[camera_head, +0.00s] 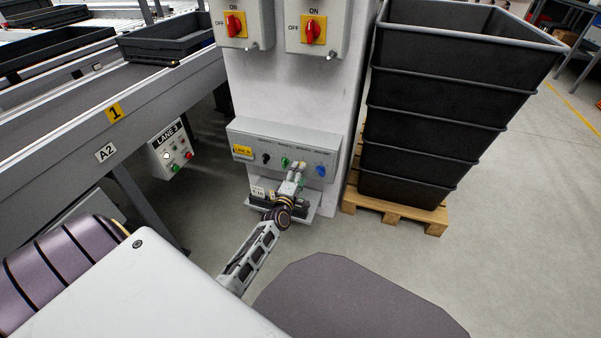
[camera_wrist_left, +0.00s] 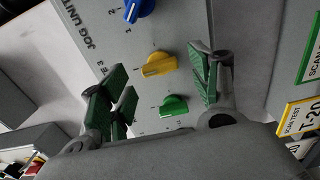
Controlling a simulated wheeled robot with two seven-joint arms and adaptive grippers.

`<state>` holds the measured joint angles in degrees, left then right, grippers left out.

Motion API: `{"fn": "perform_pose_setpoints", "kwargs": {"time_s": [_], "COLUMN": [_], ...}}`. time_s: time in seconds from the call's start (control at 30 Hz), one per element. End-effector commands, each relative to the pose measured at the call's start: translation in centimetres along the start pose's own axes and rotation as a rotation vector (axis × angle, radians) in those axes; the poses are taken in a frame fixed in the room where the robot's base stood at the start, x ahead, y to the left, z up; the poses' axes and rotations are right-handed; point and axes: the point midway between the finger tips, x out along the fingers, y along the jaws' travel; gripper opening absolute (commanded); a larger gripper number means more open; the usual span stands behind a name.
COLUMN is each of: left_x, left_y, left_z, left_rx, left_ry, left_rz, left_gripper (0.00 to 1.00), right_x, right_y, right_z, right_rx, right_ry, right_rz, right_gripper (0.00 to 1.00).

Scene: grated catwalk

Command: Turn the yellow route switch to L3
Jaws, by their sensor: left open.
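The yellow route switch (camera_wrist_left: 158,64) is a round knob with a raised grip bar on the grey control panel (camera_head: 240,138). In the left wrist view it lies between a blue knob (camera_wrist_left: 138,10) and a green knob (camera_wrist_left: 173,106). My left gripper (camera_head: 298,170) is open in front of the panel. In the left wrist view its green-padded fingers (camera_wrist_left: 160,82) stand on either side of the yellow switch, with visible gaps; depth to the knob is unclear. The switch's small position marks are too blurred to read. My right gripper is out of view.
Below the panel is a shelf (camera_head: 306,210) with small items. A LANE 3 button box (camera_head: 170,150) and conveyor (camera_head: 100,130) stand left. Stacked black bins (camera_head: 430,130) on a wooden pallet (camera_head: 400,212) stand right. Two red ON/OFF switches (camera_head: 233,24) (camera_head: 312,29) are above.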

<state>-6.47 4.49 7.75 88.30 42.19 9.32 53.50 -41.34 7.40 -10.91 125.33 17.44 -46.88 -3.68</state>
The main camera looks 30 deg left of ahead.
Motion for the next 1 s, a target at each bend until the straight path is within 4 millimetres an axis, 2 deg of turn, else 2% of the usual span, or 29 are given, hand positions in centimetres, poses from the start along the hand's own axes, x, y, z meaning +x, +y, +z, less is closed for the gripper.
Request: {"fn": "perform_pose_setpoints", "kwargs": {"time_s": [0.33,0.77,1.0], "left_x": [2.4,2.7,2.7], "left_y": [0.0,0.0,0.0], "left_z": [0.0,0.0,0.0], "left_rx": [-0.001,0.000,0.000], "left_ry": [0.001,0.000,0.000], "left_rz": [0.002,0.000,0.000], "left_gripper": [0.62,0.62,0.34], "right_x": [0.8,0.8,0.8], "right_y": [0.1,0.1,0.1], "right_z": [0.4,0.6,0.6], "right_rx": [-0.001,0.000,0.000], "right_ry": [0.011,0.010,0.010], "right_rz": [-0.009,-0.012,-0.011], "right_gripper": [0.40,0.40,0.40]}}
